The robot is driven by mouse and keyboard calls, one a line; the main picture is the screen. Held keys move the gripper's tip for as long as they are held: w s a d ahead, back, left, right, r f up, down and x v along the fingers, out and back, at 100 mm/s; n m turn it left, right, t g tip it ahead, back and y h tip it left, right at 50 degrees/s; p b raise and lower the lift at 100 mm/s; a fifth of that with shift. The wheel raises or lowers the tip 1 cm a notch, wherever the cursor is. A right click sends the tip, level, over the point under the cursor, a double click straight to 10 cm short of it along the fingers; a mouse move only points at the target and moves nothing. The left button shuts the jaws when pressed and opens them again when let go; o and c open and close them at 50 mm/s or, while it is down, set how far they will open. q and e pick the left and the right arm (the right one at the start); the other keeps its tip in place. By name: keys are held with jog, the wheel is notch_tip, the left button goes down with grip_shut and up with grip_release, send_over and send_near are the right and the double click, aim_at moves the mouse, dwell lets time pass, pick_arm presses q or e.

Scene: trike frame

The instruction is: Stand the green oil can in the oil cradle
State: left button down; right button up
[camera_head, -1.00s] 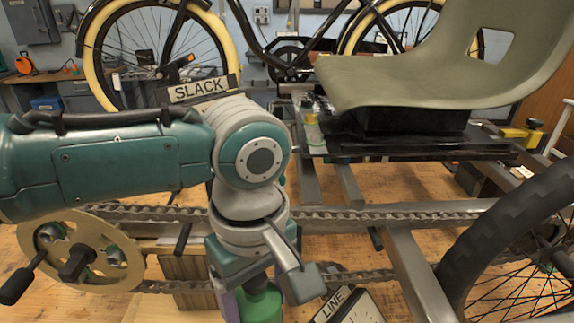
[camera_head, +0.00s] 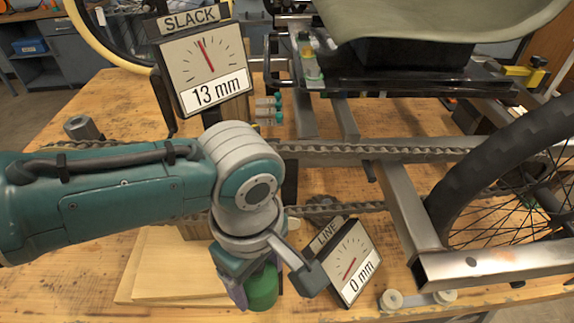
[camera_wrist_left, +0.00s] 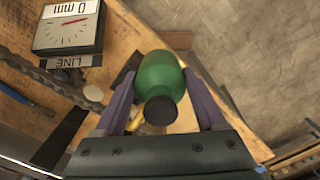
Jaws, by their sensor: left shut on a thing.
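The green oil can (camera_head: 263,288) is a green bottle with a dark cap. My left gripper (camera_head: 245,290) is shut on it, seen in the head view at the lower middle, left of the LINE gauge. In the left wrist view the can (camera_wrist_left: 160,76) sits between the two purple fingers of the left gripper (camera_wrist_left: 160,105), its dark cap toward the camera. The can's lower end is hidden, so I cannot tell whether it touches anything. I cannot make out the oil cradle for certain. My right gripper is not in view.
The LINE gauge (camera_head: 350,262) reads 0 mm, close right of the can. The SLACK gauge (camera_head: 207,68) reads 13 mm. The chain (camera_head: 390,152), metal frame (camera_head: 402,195) and wheel (camera_head: 500,170) fill the right. A pale wooden board (camera_head: 160,268) lies at lower left.

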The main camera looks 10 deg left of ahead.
pick_arm(q)
jog(key=w+b, duration=0.2)
jog(key=w+a+f+b, duration=0.1)
jog(key=w+b, duration=0.2)
jog(key=w+a+f+b, duration=0.1)
jog(key=w+b, duration=0.1)
jog(key=b, duration=0.1)
jog(key=shift+w, duration=0.4)
jog(key=shift+a+f+b, duration=0.1)
jog(key=shift+f+b, duration=0.8)
jog(key=shift+f, duration=0.4)
jog(key=shift+f, duration=0.15)
jog(key=shift+f+b, duration=0.45)
jog(key=shift+f, duration=0.05)
grip_release()
jog(key=shift+r, duration=0.1)
